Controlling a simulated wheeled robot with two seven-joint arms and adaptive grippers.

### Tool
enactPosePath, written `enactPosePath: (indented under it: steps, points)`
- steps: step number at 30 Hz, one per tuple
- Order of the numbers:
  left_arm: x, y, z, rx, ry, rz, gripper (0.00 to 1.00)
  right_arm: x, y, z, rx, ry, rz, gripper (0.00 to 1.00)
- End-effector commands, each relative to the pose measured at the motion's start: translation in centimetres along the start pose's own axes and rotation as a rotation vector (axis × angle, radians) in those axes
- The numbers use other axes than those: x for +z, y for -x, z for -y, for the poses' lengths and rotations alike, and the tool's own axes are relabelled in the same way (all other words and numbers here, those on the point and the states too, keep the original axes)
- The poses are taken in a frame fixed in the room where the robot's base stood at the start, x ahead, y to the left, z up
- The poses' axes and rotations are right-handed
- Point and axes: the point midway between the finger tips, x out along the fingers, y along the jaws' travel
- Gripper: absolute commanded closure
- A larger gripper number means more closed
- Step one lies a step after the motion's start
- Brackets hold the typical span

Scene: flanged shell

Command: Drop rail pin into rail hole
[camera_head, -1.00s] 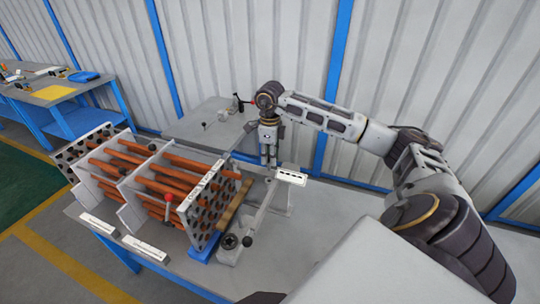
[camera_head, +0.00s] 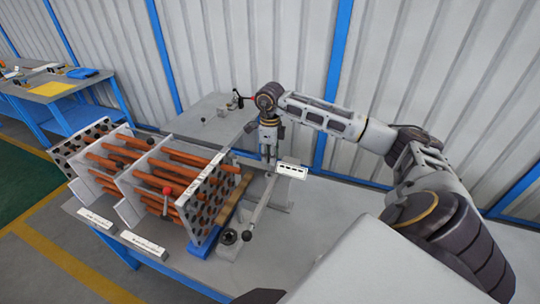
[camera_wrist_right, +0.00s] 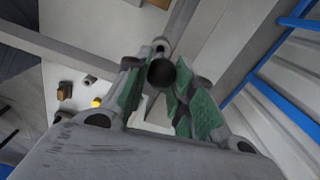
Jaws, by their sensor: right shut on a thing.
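My right gripper (camera_head: 268,157) points down above the grey rail (camera_head: 262,200) beside the tube bundle. In the right wrist view, its green-padded fingers (camera_wrist_right: 160,100) are closed around a small dark, round-ended piece, which looks like the rail pin (camera_wrist_right: 160,74). A grey round end lies just beyond it, in line with a bar running away. The rail hole cannot be made out, and I cannot tell whether the pin touches the rail. My left gripper is not in view.
The bundle of orange tubes (camera_head: 180,175) with perforated end plates stands left of the gripper on the grey table (camera_head: 310,240). A white label plate (camera_head: 291,171) sits just right of it. A corrugated wall with blue posts is behind. The table's front right is clear.

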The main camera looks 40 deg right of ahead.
Motion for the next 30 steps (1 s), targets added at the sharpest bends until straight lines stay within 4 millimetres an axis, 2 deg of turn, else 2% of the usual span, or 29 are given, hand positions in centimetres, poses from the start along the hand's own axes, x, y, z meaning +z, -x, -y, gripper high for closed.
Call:
enactPosePath:
  steps: [30]
  points:
    - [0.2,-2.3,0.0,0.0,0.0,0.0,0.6,0.0,-3.1,0.0,0.0,0.0,-0.001,0.99]
